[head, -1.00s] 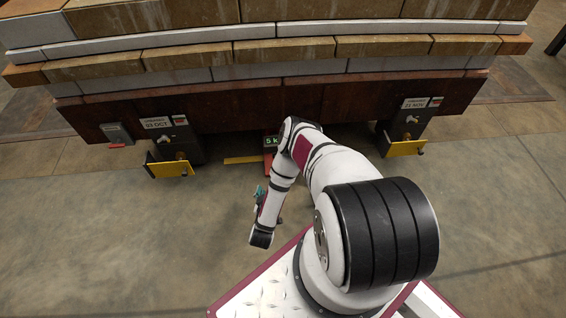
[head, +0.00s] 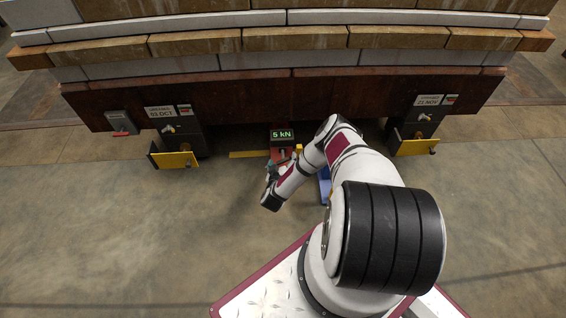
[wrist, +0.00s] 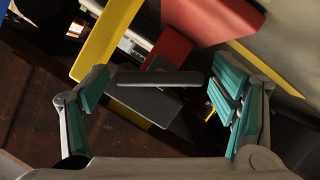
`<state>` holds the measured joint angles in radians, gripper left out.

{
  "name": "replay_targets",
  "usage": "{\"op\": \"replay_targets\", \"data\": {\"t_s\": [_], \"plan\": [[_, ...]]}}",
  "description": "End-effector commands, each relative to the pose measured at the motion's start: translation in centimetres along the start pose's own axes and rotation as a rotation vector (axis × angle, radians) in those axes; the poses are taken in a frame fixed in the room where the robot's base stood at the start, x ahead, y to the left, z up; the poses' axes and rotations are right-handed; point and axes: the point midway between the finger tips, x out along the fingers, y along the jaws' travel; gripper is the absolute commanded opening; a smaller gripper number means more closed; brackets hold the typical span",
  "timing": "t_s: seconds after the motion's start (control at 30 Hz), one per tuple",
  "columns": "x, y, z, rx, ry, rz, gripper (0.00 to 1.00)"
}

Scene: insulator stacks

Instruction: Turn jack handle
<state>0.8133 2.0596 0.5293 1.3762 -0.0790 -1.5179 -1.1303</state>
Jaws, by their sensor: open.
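The red jack (head: 283,154) stands under the front edge of the stack in the head view, with a green-lit "5 kN" display (head: 282,134) on top. In the wrist view a red part (wrist: 195,20) shows at the top. A dark bar with rounded ends, seemingly the jack handle (wrist: 160,78), lies crosswise between my fingers. My gripper (wrist: 160,84) is open, with one teal-padded finger on each side of the bar; I cannot tell whether either touches it. In the head view my gripper (head: 271,171) is just in front of the jack, partly hidden by my arm.
Dark stands with yellow plates are at left (head: 174,159) and right (head: 412,147). A yellow bar (head: 248,154) lies left of the jack. Something blue (head: 324,184) shows behind my arm. The dark red beam (head: 230,100) overhangs the jack. Floor in front is clear.

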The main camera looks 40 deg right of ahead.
Motion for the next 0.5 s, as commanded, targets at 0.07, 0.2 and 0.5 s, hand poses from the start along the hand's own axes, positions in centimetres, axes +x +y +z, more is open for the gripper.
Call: {"op": "replay_targets", "data": {"t_s": [0.07, 0.2, 0.5], "plan": [[0.1, 0.02, -0.02, 0.0, 0.0, 0.0, 0.8], [0.08, 0.03, -0.04, 0.0, 0.0, 0.0, 0.8], [0.06, 0.01, -0.03, 0.0, 0.0, 0.0, 0.31]]}}
